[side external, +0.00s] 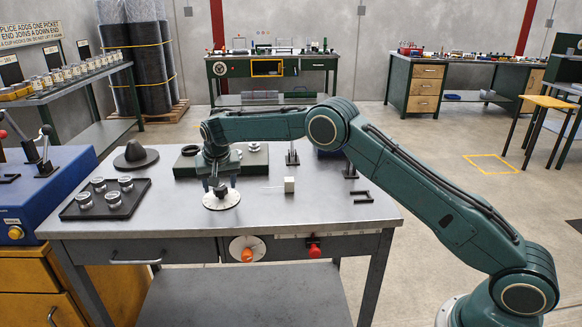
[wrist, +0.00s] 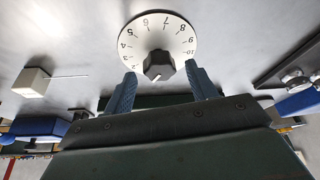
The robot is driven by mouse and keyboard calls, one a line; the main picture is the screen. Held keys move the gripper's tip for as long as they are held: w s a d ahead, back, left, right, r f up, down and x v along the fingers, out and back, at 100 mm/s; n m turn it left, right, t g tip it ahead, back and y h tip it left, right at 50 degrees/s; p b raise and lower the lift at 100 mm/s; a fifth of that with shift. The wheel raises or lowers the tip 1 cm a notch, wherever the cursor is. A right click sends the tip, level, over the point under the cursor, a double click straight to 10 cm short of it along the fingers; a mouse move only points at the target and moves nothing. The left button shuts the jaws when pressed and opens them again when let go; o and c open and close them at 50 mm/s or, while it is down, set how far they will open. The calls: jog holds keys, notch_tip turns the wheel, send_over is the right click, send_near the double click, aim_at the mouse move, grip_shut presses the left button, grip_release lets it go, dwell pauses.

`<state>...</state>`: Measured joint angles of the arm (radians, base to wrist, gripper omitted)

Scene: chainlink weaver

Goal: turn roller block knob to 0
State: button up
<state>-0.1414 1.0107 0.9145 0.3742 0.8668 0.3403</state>
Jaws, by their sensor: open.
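A round white dial (side external: 221,199) lies on the grey workbench under my gripper (side external: 216,183). In the wrist view the dial (wrist: 158,24) has a ring of black numbers, with several up to 10 readable. A dark faceted knob (wrist: 158,64) stands at its centre. A white mark on the knob faces the lower side of the picture, toward my gripper; the number it points to cannot be read. My gripper (wrist: 160,73) is open, with one blue finger on each side of the knob and a gap between. The lower part of the dial is hidden.
Another dial with an orange knob (side external: 247,254) is on the bench front.

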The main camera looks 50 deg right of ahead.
jog(key=shift+x, duration=0.85)
jog(key=c, duration=1)
jog(key=shift+d+r+n, duration=0.1)
jog(key=shift+n, duration=0.2)
jog(key=shift+d+n+y, duration=0.1)
jog(key=shift+n+y, duration=0.4)
jog(key=shift+n, duration=0.6)
jog(key=shift+n+t+y, duration=0.3)
jog(key=shift+n+y, duration=0.3)
jog(key=shift+n, duration=1)
